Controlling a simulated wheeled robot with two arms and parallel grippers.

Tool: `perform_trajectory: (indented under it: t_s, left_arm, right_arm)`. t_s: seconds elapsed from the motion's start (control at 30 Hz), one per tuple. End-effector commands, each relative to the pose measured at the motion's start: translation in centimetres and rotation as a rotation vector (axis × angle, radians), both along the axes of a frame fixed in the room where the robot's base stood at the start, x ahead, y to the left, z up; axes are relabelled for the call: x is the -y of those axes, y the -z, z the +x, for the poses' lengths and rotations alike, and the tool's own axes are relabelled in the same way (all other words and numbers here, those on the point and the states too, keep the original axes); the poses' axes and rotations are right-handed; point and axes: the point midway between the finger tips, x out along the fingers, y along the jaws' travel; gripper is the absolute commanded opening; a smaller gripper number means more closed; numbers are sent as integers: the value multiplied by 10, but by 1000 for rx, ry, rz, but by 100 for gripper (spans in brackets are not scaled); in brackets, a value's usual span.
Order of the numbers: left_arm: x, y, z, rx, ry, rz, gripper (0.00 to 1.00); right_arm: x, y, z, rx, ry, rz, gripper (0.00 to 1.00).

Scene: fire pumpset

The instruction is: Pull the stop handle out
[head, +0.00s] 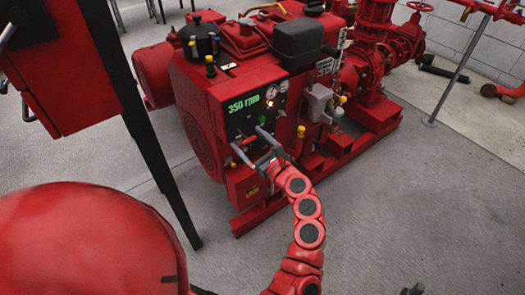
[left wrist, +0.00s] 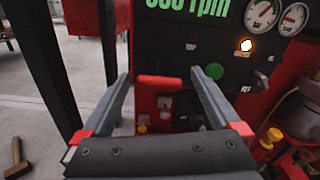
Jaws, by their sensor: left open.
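The red stop handle (left wrist: 160,83) shows in the left wrist view, low on the front of the engine's control panel (left wrist: 190,40). My left gripper (left wrist: 157,78) is open, its two grey fingers on either side of the handle in that view. I cannot tell whether they touch it. In the head view my left gripper (head: 247,137) reaches the panel (head: 250,110) from the front right. A green knob (left wrist: 214,71) sits just right of the handle, by the right finger. A small dark shape at the bottom edge of the head view may be my right gripper (head: 412,289).
The panel has a green rpm display (head: 244,103), round gauges (left wrist: 263,15) and a lit lamp (left wrist: 246,45). A red cabinet (head: 75,70) on black legs stands at the left. Red pump piping (head: 375,50) stands behind right. The floor (head: 420,180) at right is clear.

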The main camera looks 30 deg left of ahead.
Motion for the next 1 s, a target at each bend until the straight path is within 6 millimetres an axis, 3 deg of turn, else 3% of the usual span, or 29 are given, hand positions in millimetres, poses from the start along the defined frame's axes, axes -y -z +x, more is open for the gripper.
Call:
perform_trajectory:
  t_s: [0.17, 0.6, 0.8, 1.0]
  left_arm:
    - [29, -1, -11, -1, 4, -1, 97]
    - [131, -1, -53, 0, 5, 0, 97]
    - [153, 0, -62, -1, 3, 0, 97]
    - [157, 0, -65, -1, 2, 1, 97]
  right_arm:
    - [0, -4, 0, 0, 0, 0, 50]
    - [0, -12, 0, 0, 0, 0, 50]
    - [0, -14, 0, 0, 0, 0, 50]
    - [0, -14, 0, 0, 0, 0, 50]
